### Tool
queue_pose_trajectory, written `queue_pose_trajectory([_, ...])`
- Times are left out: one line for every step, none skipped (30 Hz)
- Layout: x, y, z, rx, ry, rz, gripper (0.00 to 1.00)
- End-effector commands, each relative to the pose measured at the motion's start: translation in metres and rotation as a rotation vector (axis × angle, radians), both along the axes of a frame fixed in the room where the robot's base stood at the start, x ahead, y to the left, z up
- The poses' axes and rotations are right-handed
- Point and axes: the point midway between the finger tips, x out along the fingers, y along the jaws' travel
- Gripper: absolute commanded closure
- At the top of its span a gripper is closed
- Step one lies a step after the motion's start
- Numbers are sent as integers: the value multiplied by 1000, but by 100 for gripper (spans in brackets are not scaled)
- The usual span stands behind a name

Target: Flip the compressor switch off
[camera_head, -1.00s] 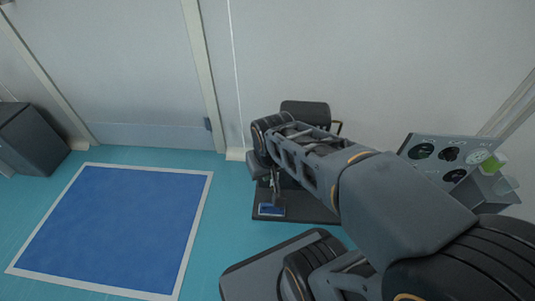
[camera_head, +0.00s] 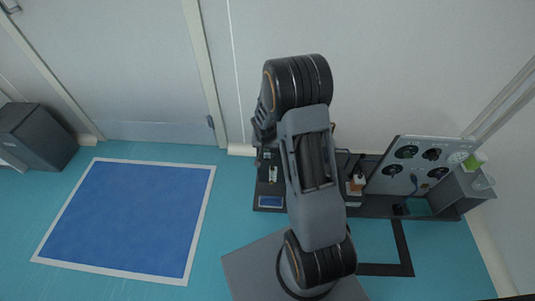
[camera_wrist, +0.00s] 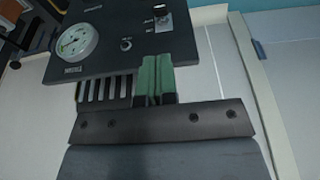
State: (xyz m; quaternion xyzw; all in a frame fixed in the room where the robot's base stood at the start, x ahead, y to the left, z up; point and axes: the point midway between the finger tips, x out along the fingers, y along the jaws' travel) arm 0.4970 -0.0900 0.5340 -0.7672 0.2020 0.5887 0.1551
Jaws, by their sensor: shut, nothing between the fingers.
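In the wrist view, a dark control panel (camera_wrist: 105,22) fills the upper left. A small metal toggle switch (camera_wrist: 161,17) sits near its right edge, with small labels above and below. I cannot tell which way its lever points. A round pressure gauge (camera_wrist: 76,40) is at the panel's left. My gripper (camera_wrist: 155,62) is shut and empty, its green fingers side by side. In the head view my arm hides the gripper and the compressor switch.
A dark low platform (camera_head: 375,206) runs along the wall. A grey panel with several black dials (camera_head: 405,166) stands on it at the right. A blue floor mat with a white border (camera_head: 130,222) lies left. A dark box (camera_head: 35,135) stands at the far left.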

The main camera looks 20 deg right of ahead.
Motion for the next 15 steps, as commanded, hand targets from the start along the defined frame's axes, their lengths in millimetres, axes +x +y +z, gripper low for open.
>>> queue_pose_trajectory([0, 0, -1, 0, 0, -1, 100])
queue_pose_trajectory([0, 0, -1, 0, 0, -1, 100])
queue_pose_trajectory([0, 0, -1, 0, 0, -1, 100])
queue_pose_trajectory([0, 0, -1, 0, 0, -1, 100])
queue_pose_trajectory([0, 0, -1, 0, 0, -1, 100])
queue_pose_trajectory([0, 0, -1, 0, 0, -1, 100])
queue_pose_trajectory([0, 0, 0, 0, 0, 0, 100])
queue_pose_trajectory([0, 0, -1, 0, 0, 0, 100])
queue_pose_trajectory([0, 0, -1, 0, 0, 0, 100])
queue_pose_trajectory([0, 0, -2, 0, 0, 0, 100])
queue_pose_trajectory([0, -1, -4, 0, 1, 0, 100])
queue_pose_trajectory([1, -1, -7, 0, 1, 0, 100])
queue_pose_trajectory([2, -1, -10, 0, 1, 0, 100])
queue_pose_trajectory([3, -2, -14, 0, 1, 0, 100])
queue_pose_trajectory([4, -2, -19, 0, 1, 0, 100])
